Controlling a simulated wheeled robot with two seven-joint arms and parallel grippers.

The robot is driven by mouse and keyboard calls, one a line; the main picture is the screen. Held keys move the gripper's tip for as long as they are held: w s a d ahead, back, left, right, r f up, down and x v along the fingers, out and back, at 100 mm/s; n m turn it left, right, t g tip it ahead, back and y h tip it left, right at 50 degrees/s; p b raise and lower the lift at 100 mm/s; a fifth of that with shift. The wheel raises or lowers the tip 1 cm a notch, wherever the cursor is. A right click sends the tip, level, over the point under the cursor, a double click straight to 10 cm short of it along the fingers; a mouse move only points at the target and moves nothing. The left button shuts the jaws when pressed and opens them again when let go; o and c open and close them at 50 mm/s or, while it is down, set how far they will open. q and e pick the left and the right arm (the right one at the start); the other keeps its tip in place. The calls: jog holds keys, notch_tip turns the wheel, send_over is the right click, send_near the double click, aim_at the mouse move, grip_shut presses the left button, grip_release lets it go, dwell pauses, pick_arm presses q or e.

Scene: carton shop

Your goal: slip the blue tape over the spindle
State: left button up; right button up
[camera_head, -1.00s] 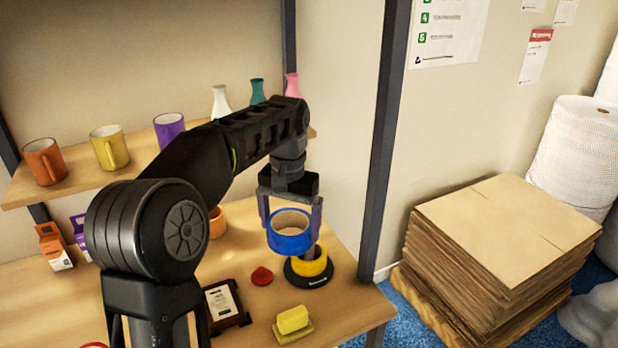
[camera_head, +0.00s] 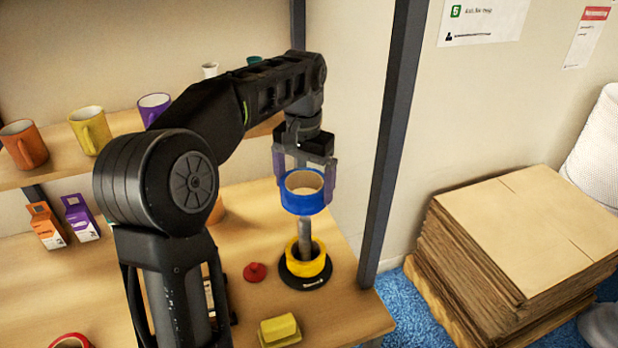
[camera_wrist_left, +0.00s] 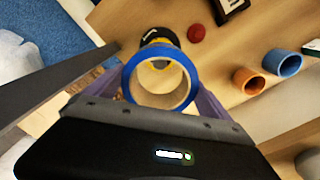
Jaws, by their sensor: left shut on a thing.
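The blue tape (camera_head: 303,203) is a ring held level between the fingers of my left gripper (camera_head: 305,180), which is shut on it. The spindle (camera_head: 305,233) is a grey upright post on a round black base (camera_head: 304,281), with a yellow tape (camera_head: 306,263) around its lower part. The blue tape is above the spindle in the head view, and the post's top is hidden behind or within it. My right gripper is not in view.
A red knob-like thing (camera_head: 255,271) and a yellow block (camera_head: 279,329) lie on the table near the base. A dark shelf post (camera_head: 393,140) stands close on the right. Mugs (camera_head: 90,128) stand on the upper shelf. Stacked cardboard (camera_head: 520,240) is at the right.

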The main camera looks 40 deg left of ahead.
pick_arm(q)
jog(key=shift+a+f, duration=0.1)
jog(key=shift+f, duration=1.1)
jog(key=b, duration=0.4)
send_over(305, 240)
jog(key=w, duration=0.1)
jog(key=f, duration=0.4)
jog(key=a+f, duration=0.1)
jog(key=f, duration=0.1)
jog(key=shift+w, duration=0.1)
jog(key=shift+f+b, duration=3.15)
jog(key=shift+f, duration=1.65)
jog(key=o, duration=1.2)
